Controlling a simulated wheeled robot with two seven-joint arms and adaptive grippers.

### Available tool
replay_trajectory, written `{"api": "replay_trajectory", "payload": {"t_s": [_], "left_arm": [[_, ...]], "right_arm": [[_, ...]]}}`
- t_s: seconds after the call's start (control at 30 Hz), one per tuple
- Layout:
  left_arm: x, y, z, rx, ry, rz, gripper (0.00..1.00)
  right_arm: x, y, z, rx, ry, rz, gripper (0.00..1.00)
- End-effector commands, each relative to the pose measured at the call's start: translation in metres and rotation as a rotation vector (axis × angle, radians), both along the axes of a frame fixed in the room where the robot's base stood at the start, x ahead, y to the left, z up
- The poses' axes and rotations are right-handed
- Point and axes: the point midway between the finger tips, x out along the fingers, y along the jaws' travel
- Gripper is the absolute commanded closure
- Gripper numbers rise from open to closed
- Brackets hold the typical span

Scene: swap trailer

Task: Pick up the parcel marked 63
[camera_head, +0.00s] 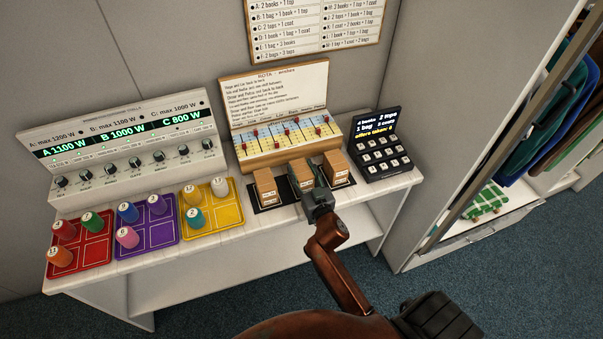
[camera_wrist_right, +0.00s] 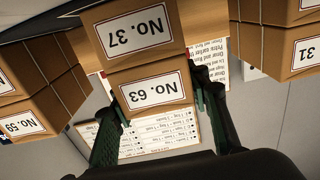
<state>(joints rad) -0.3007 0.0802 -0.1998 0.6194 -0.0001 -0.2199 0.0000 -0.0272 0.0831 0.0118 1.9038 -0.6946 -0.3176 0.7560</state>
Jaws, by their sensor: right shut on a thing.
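The parcel marked 63 (camera_wrist_right: 152,90) is a brown cardboard box with a white label. The wrist view shows it upside down, against the parcel marked 37 (camera_wrist_right: 135,32), which is under it in the middle stack. My right gripper (camera_wrist_right: 160,118) has its green fingers on either side of parcel 63 and is shut on it. In the head view my right gripper (camera_head: 318,193) reaches the middle stack (camera_head: 300,173) from the front and hides part of it. I cannot tell whether parcel 63 is clear of parcel 37. My left gripper is not in view.
Parcel stacks stand close on both sides, left (camera_head: 265,187) and right (camera_head: 337,165). Coloured trays with numbered pegs, including a yellow one (camera_head: 228,217), sit left. The shelf's front edge is near.

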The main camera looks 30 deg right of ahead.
Motion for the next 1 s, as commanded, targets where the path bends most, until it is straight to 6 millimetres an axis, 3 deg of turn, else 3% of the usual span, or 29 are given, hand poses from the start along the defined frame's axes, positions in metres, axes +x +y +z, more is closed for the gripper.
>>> {"api": "replay_trajectory", "payload": {"t_s": [0.27, 0.53, 1.0], "left_arm": [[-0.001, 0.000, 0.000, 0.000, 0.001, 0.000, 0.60], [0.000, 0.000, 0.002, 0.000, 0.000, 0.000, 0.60], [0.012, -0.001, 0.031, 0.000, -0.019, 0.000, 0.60]], "right_arm": [[0.000, 0.000, 0.000, 0.000, 0.001, 0.000, 0.84], [0.000, 0.000, 0.005, 0.000, -0.002, 0.000, 0.85], [0.000, 0.000, 0.088, -0.001, -0.006, 0.001, 0.85]]}}
